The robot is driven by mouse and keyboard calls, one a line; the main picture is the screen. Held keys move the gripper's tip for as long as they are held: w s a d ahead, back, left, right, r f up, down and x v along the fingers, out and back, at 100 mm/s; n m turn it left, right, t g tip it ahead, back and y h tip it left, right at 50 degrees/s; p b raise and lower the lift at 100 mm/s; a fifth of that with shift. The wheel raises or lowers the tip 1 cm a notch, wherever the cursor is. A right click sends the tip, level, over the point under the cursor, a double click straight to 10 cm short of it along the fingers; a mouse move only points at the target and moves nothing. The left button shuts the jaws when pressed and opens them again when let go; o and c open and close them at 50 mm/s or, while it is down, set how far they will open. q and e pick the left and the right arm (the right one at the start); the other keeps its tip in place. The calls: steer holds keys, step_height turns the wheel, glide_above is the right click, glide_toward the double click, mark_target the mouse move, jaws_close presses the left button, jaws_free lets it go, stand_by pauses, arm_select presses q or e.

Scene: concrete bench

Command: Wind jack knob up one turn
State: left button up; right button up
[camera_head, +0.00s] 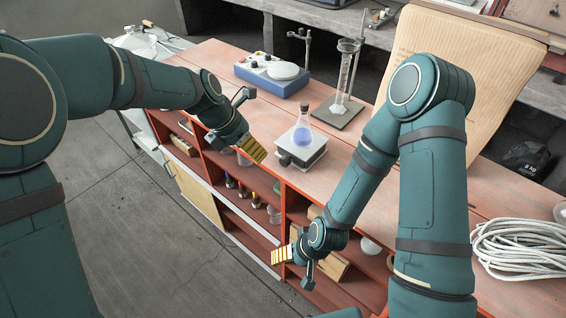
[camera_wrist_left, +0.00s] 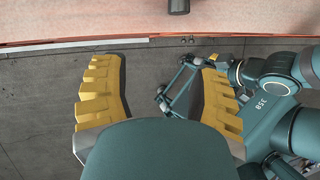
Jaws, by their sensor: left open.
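The lab jack (camera_head: 304,156) stands near the front edge of the red bench, with a flask of blue liquid (camera_head: 302,136) upright on its top plate. Its small dark knob (camera_head: 285,159) faces the front edge. A dark round end, apparently this knob (camera_wrist_left: 178,6), shows at the top of the left wrist view, ahead of the fingers. My left gripper (camera_head: 252,150) is open and empty, just left of the jack and apart from the knob. Its yellow fingers (camera_wrist_left: 160,95) are spread wide. My right gripper (camera_head: 282,256) hangs low in front of the shelves; its opening is unclear.
A blue hotplate stirrer (camera_head: 272,74) and a cylinder on a stand (camera_head: 346,75) stand behind. Coiled white rope (camera_head: 525,245) lies at the right. Shelves (camera_head: 240,205) hold small bottles below the bench top.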

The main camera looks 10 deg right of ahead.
arm_select(q)
steer(key=n, duration=0.2)
glide_toward(282, 162)
steer(key=b+x, duration=0.4)
steer(key=x, duration=0.6)
steer(key=shift+r, duration=0.1)
jaws_close()
